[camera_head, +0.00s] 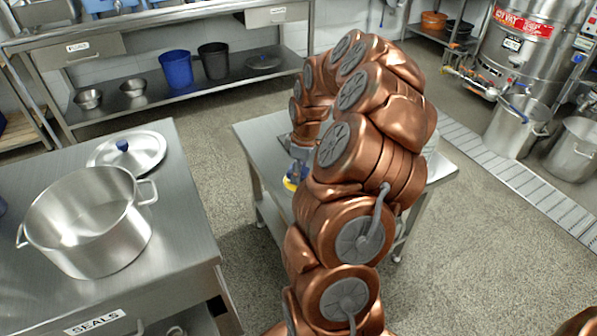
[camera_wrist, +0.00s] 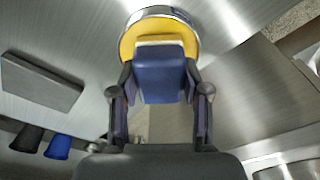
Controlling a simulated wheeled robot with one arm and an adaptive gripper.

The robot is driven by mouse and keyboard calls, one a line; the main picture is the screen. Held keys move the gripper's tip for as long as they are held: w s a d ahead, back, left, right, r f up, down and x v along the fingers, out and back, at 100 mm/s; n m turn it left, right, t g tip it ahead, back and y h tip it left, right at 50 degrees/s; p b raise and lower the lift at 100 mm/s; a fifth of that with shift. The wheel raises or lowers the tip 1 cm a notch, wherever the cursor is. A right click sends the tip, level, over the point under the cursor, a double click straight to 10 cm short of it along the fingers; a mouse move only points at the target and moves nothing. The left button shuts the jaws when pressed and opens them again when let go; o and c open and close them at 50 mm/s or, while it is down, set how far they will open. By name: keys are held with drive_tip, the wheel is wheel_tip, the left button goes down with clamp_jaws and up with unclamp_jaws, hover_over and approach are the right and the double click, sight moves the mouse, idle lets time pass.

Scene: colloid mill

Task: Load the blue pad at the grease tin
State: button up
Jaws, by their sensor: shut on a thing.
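My gripper (camera_wrist: 160,88) is shut on the blue pad (camera_wrist: 160,76), one finger on each side of it. The grease tin (camera_wrist: 158,12) stands on the steel table just beyond the pad, with yellow grease (camera_wrist: 127,42) inside its round metal rim. A pale strip (camera_wrist: 160,40) at the pad's far edge lies over the yellow. I cannot tell whether the pad touches the grease. In the head view, a bit of the tin's yellow (camera_head: 289,184) shows beside my arm, which hides most of that spot.
A flat dark grey block (camera_wrist: 42,82) lies on the table left of the tin. Blue (camera_head: 176,69) and dark (camera_head: 214,61) buckets stand on the back shelf. The floor between is clear.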

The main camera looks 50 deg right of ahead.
drive_tip(key=shift+r+p, duration=0.95)
drive_tip(key=shift+r, duration=2.35)
